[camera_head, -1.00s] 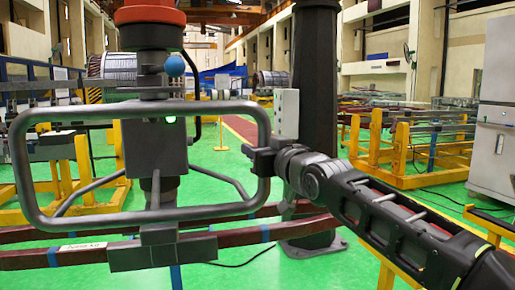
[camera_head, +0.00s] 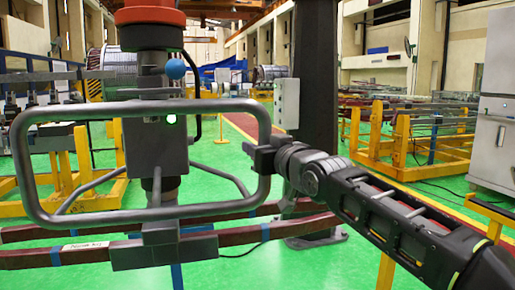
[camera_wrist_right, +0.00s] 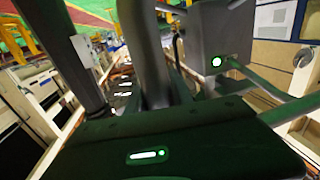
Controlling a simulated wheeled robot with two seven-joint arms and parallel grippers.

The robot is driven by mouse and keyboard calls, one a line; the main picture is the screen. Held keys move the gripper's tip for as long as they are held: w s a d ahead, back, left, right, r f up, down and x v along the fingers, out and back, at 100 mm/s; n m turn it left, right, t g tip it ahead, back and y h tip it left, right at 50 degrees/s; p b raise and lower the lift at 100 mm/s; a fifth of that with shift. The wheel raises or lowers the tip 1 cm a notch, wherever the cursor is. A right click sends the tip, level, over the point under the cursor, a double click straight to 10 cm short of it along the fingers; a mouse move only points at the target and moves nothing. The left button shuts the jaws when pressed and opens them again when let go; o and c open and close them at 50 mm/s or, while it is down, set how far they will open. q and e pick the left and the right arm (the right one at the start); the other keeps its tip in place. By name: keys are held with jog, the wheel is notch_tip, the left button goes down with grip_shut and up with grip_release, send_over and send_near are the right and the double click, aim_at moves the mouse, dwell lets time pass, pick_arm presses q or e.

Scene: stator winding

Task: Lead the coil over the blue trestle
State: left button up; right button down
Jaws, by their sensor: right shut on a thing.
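The coil (camera_head: 110,252) is a long dark-red bar with blue bands and a white label, running across the lower left of the head view. A grey clamp (camera_head: 145,256) under the lifting device (camera_head: 155,150) grips it. The device has a grey tube handle frame (camera_head: 60,217). My right gripper (camera_head: 262,160) is shut on the right side of this frame. The wrist view shows the tube (camera_wrist_right: 145,50) close up and the device's box (camera_wrist_right: 222,45) with a green light. A blue post (camera_head: 176,277) shows below the clamp; I cannot tell whether it belongs to the blue trestle. My left gripper is out of view.
A dark pillar (camera_head: 316,80) stands behind my right gripper. Yellow racks stand at the left (camera_head: 85,150) and right (camera_head: 395,150). A white cabinet (camera_head: 495,130) is at the right edge. Green floor (camera_head: 220,160) lies open in the middle.

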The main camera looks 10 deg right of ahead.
jog(key=shift+s+r, duration=0.1)
jog(key=shift+r, duration=0.15)
jog(key=c, duration=1)
grip_release()
jog(key=shift+c, duration=0.2)
jog(key=shift+s, duration=0.1)
jog(key=b+v, duration=0.1)
jog(key=v, duration=0.6)
jog(key=shift+s, duration=0.3)
jog(key=shift+d, duration=0.1)
